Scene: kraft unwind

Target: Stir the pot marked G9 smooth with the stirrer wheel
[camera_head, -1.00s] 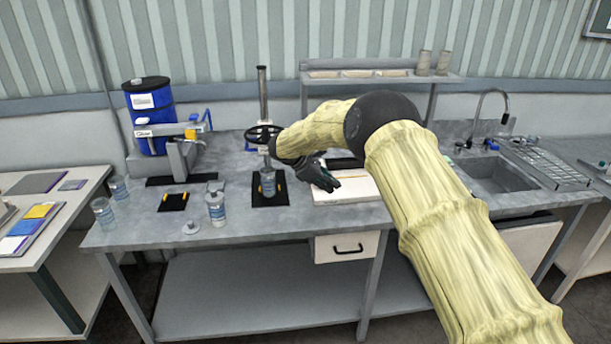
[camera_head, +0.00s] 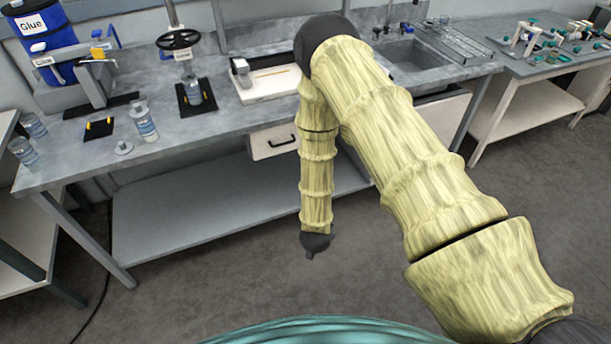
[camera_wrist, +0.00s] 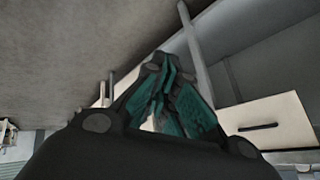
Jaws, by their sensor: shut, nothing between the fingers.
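The stirrer wheel (camera_head: 179,39) is a black spoked handwheel on the stand at the back left of the bench. Other pots stand to the left: one (camera_head: 145,122) on the bench near a loose lid (camera_head: 123,148), and two (camera_head: 33,125) at the bench's left end. The G9 mark is not legible on any of them. My gripper (camera_head: 314,252) points down in front of the bench, below the top and far from the wheel. Its teal-padded fingers (camera_wrist: 165,75) are together and empty.
A blue glue drum (camera_head: 45,45) with a dispenser stands at the back left. A white tray (camera_head: 268,88) lies right of the stirrer. A drawer (camera_head: 275,142) and the lower shelf (camera_head: 215,200) are near my forearm. A sink (camera_head: 405,60) is at right.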

